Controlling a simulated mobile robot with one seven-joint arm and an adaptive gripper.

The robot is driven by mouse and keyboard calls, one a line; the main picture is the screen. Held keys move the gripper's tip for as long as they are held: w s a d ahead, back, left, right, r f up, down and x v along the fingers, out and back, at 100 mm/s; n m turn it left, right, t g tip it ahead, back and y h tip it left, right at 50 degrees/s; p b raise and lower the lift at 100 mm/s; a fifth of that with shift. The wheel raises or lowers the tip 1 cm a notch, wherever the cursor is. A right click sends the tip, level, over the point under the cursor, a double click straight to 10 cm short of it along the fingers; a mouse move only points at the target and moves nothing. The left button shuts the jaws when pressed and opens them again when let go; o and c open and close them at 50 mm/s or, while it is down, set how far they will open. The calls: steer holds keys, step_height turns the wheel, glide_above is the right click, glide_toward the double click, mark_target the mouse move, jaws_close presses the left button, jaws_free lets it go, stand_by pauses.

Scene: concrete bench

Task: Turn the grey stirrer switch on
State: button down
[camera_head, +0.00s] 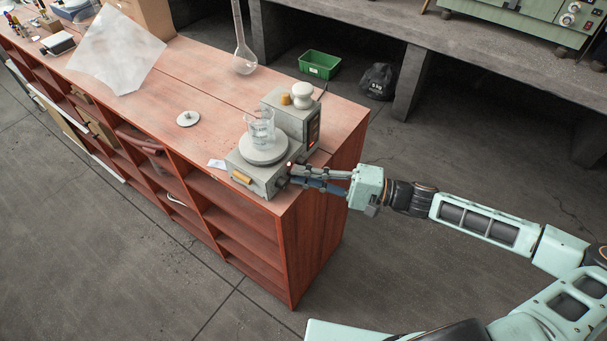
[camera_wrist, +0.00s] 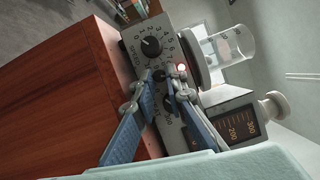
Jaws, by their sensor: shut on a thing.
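The grey stirrer (camera_head: 240,165) stands at the right end of the wooden bench, with a clear glass beaker (camera_head: 261,129) on its round plate. My gripper (camera_head: 288,176) reaches the panel from the right. In the wrist view its fingertips (camera_wrist: 159,75) are close together at the panel, between the speed dial and a second numbered dial, closed on the small switch there. The fingertips hide most of the switch, so its position cannot be told.
A grey box with a white knob (camera_head: 302,93) stands just behind the plate. A white disc (camera_head: 188,118), a tall glass flask (camera_head: 243,58) and a translucent sheet (camera_head: 117,50) are farther along the bench (camera_head: 200,80). The floor beside the bench's right end is clear.

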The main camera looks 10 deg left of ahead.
steer(key=c, duration=2)
jaws_free()
steer(key=shift+o, duration=0.2)
